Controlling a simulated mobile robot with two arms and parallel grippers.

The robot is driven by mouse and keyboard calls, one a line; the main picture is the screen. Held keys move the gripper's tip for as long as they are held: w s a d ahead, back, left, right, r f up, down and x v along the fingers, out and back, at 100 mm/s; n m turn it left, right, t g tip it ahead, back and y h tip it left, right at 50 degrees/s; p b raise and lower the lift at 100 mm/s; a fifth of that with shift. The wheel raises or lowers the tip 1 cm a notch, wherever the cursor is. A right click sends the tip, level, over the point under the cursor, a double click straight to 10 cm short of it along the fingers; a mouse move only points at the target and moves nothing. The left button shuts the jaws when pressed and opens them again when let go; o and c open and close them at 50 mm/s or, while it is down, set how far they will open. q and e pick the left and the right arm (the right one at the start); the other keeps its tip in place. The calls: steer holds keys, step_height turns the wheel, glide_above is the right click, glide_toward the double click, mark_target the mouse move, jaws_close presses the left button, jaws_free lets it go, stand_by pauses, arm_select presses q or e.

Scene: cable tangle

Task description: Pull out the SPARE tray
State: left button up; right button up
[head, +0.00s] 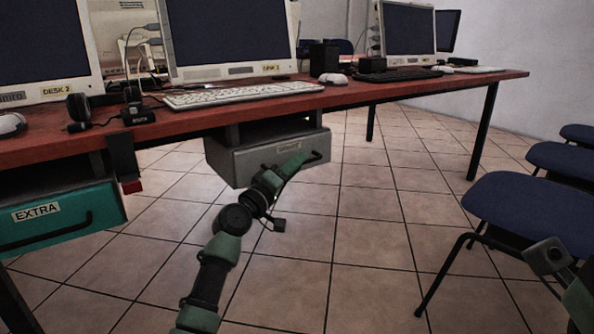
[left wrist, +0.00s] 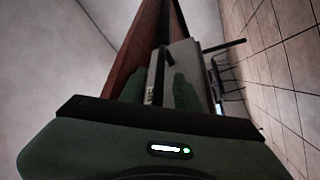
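The grey tray (head: 255,160) hangs under the middle of the red desk and looks pushed in. A pale label (head: 296,145) is on its front, too blurred and partly covered to read for sure. Its dark handle (head: 318,157) shows just past my left gripper (head: 297,160), which is at the tray front. In the left wrist view my two green fingers (left wrist: 160,90) stand apart, with the grey tray front (left wrist: 186,62) ahead and the dark handle (left wrist: 168,56) in line with the gap. I see no clear contact. Only part of my right arm shows, at the lower right.
A teal tray labelled EXTRA (head: 60,222) hangs at the left. The red desk (head: 350,98) above carries monitors, a white keyboard (head: 240,94), a headset and speakers. Blue chairs (head: 535,215) stand at the right. The tiled floor (head: 370,215) before the grey tray is clear.

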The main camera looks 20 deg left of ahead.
arm_select(q)
steer(key=shift+w+d+r, duration=0.1)
steer(key=shift+w+d, duration=0.05)
steer(key=shift+w, duration=0.15)
jaws_close()
stand_by(1.3)
